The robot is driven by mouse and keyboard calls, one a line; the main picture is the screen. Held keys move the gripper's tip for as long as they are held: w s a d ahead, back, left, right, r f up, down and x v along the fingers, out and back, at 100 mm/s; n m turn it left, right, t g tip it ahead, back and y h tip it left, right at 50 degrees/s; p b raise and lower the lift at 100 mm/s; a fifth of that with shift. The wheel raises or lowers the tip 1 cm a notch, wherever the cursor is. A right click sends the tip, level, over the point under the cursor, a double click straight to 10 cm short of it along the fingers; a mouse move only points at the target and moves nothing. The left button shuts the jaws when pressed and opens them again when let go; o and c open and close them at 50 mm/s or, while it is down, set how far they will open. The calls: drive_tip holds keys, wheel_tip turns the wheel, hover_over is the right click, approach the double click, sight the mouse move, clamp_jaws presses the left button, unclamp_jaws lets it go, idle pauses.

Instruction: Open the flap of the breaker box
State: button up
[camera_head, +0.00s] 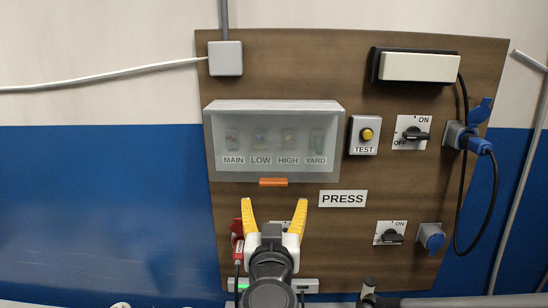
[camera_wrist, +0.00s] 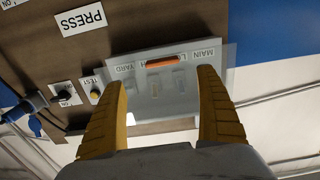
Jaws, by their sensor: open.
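The breaker box (camera_head: 215,145) is a pale grey box on the brown board. Its flap (camera_head: 265,172) is translucent and appears closed over several breakers labelled MAIN, LOW, HIGH and YARD. An orange tab (camera_head: 273,182) sits at the flap's lower edge. My gripper (camera_head: 275,202) has its yellow fingers spread wide, just below the tab in the head view, with nothing between them. In the upside-down wrist view, the orange tab (camera_wrist: 165,61) shows in the gap between the fingers of my gripper (camera_wrist: 162,80). No contact with the tab is visible.
A TEST box with a yellow button (camera_head: 366,135) and a rotary switch (camera_head: 412,134) are right of the box. A PRESS label (camera_head: 342,199) is below right. A blue plug (camera_head: 476,145) has a hanging black cable. A red plug (camera_head: 237,228) is close to my left finger.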

sight(274, 183)
drive_tip(key=w+p, duration=0.1)
drive_tip(key=w, duration=0.9)
drive_tip(key=shift+w+r, duration=0.15)
drive_tip(key=shift+w, duration=0.25)
